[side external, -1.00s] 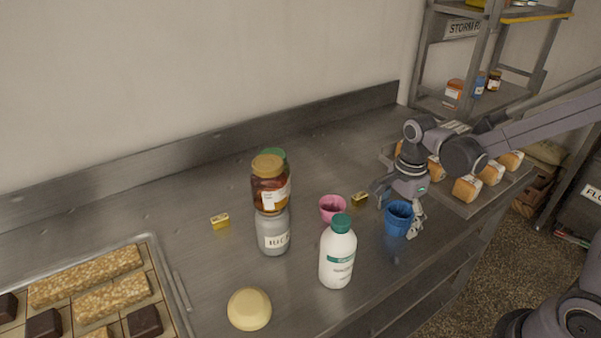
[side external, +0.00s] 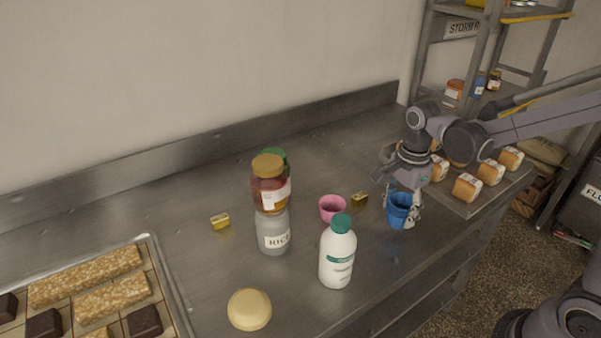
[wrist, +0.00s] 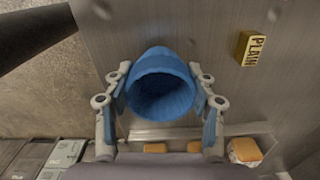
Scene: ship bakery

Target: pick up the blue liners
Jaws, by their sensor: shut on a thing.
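The blue liners (side external: 397,214) look like a blue cup with its open mouth facing up, near the front edge of the steel counter. My gripper (side external: 402,206) is over them with a finger on either side, shut on them. In the wrist view the blue liners (wrist: 160,88) sit between the two fingers (wrist: 160,105), mouth toward the camera. I cannot tell how many are nested. In the side view they appear slightly raised or tilted; whether they touch the counter is unclear.
A pink cup (side external: 332,208) and a small gold block (side external: 360,199) lie left of my gripper. A white bottle (side external: 337,258) with a green cap stands in front. A rice jar (side external: 273,232) stands further left. A tray of loaves (side external: 466,207) is on the right.

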